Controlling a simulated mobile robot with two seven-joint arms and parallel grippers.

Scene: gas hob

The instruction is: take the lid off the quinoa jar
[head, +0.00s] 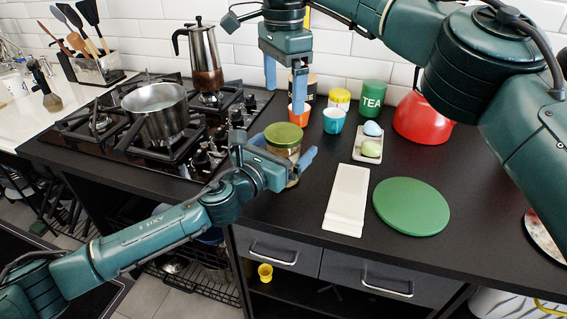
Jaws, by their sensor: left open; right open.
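A jar (292,154) with a green lid (283,135) stands upright on the dark counter, just right of the hob; I take it to be the quinoa jar, as no label is readable. The lid sits on top of it. My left gripper (275,153) is open at the jar, with its fingers on either side of the body below the lid. The gripper hides part of the jar's lower body, and I cannot tell whether the fingers touch it. My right gripper (285,91) is open and empty, pointing down above and behind the lid.
Behind the jar are an orange cup (297,115), a blue cup (334,121), a yellow-and-white jar (340,98) and a green TEA tin (372,97). A white board (347,196) and green round mat (411,206) lie right. A pot (157,112) and moka pot (204,55) stand on the hob.

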